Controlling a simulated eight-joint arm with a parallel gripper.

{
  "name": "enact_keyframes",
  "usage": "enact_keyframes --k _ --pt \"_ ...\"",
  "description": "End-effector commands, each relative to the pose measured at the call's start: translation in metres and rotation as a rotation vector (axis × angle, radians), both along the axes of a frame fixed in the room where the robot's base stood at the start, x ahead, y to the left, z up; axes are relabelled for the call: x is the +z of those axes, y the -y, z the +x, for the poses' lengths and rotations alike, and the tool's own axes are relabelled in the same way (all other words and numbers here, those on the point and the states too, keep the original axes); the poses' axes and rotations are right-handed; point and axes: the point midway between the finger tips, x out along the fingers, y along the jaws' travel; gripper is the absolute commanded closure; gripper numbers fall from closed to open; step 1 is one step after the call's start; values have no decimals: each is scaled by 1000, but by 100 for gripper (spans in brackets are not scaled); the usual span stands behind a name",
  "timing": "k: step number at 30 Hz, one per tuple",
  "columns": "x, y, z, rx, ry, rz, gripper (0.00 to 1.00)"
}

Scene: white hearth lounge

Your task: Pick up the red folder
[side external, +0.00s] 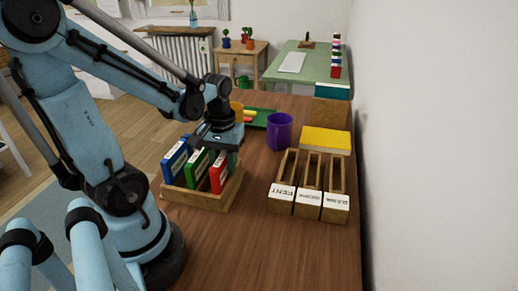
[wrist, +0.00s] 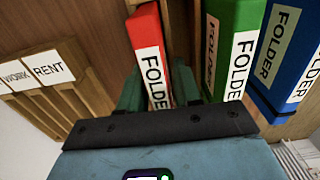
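The red folder (side external: 218,172) stands upright in the right end of a wooden rack (side external: 205,201), with a green folder (side external: 197,168) and a blue folder (side external: 176,160) to its left. My gripper (side external: 229,158) is low over the rack at the red folder's top. In the wrist view, the red folder (wrist: 150,55) shows between the two teal fingers of my gripper (wrist: 158,88), one on each side. The fingers look apart, though their tips are partly hidden by the folder. The green folder (wrist: 231,50) is just right of the right finger.
Three labelled wooden holders (side external: 309,187) stand right of the rack on the brown table. A white wall borders the table's right. Bare table lies in front.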

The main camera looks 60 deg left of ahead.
Motion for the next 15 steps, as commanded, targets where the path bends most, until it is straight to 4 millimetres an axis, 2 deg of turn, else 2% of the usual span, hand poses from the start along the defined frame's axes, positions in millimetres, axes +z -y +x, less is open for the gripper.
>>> enact_keyframes --k 1,6,15 --pt "0 0 0 0 0 0 76" --pt "0 0 0 0 0 0 100" --pt "0 0 0 0 0 0 100"
